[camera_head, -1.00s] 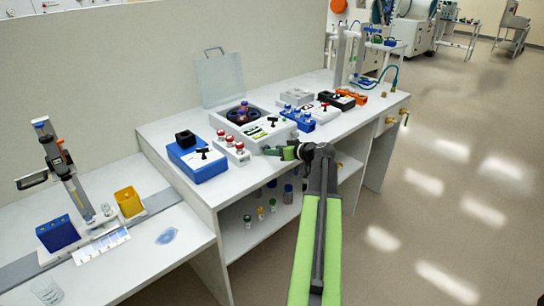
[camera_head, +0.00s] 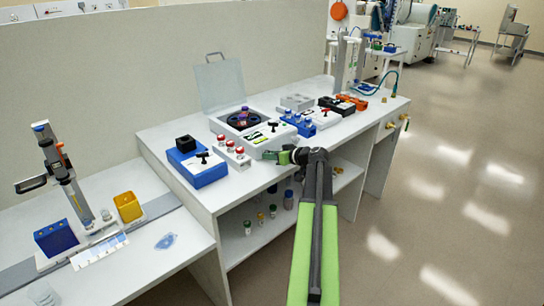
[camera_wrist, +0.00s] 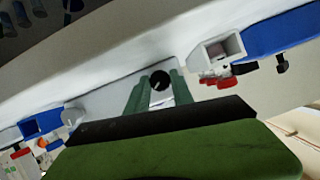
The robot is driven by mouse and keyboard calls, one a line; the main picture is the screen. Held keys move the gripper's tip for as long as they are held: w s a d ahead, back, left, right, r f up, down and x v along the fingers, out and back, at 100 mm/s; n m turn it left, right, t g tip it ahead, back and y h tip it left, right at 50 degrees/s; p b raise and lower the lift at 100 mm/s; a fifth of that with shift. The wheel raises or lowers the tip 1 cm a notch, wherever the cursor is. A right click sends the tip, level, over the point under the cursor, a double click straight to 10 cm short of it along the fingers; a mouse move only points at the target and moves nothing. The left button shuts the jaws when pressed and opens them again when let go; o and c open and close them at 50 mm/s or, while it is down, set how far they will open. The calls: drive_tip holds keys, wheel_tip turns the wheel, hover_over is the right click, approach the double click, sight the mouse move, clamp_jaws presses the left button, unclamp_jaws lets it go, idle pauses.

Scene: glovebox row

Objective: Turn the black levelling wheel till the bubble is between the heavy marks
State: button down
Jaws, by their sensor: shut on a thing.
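The black levelling wheel (camera_wrist: 160,80) shows in the wrist view as a small dark round knob between the two green fingers of my gripper (camera_wrist: 159,88). My gripper is shut on it. A small panel with a green patch (camera_head: 256,135) and a black T-shaped handle (camera_head: 272,125) are on the device's top. The bubble and the heavy marks are too small to make out.
A white block with red-capped vials (camera_head: 231,152) and a blue box (camera_head: 197,165) stand left of the device. A blue vial rack (camera_head: 303,127) stands to its right. Several vials stand on the shelf below. The floor at right is clear.

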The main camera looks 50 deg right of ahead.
drive_tip(key=shift+d+f+m+y+b, duration=0.15)
drive_tip(key=shift+m+y+b, duration=0.2)
drive_tip(key=shift+m, duration=0.2)
drive_tip(key=shift+d+f+m+y+b, duration=0.1)
drive_tip(key=shift+m+y+b, duration=0.1)
drive_tip(key=shift+m+y, duration=0.25)
drive_tip(key=shift+a+r+m+y, duration=0.15)
drive_tip(key=shift+m+y, duration=0.15)
drive_tip(key=shift+m, duration=0.4)
drive_tip(key=c, duration=1.1)
unclamp_jaws()
